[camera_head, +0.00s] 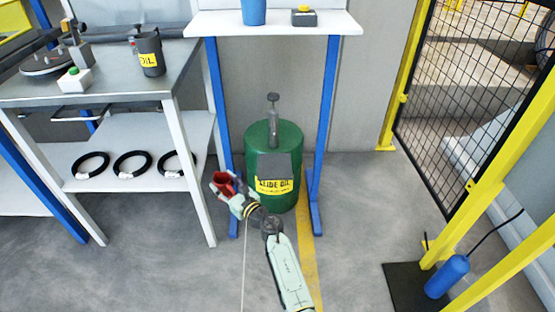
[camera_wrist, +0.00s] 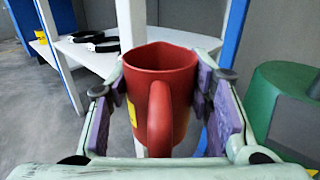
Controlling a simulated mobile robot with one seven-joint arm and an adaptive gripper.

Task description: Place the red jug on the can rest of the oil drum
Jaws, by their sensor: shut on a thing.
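The red jug (camera_wrist: 180,75) is upright between the purple pads of my gripper (camera_wrist: 158,110) in the wrist view, its handle toward the camera. My gripper is shut on it. In the head view the red jug (camera_head: 223,182) shows small at the end of my arm, with my gripper (camera_head: 228,186) around it, to the left of the oil drum. The green oil drum (camera_head: 262,140) stands on the floor, with a pump on top and a yellow "SLIDE OIL" label on its front. A dark grey plate (camera_head: 276,165) is on its front, probably the can rest. The drum (camera_wrist: 275,100) also shows at the right of the wrist view.
The drum stands between the blue legs (camera_head: 325,110) of a white-topped table (camera_head: 275,25). A metal workbench (camera_head: 110,75) with a dark oil jug (camera_head: 149,52) is at the left; black coils (camera_head: 90,165) lie on its lower shelf. Open floor is in front.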

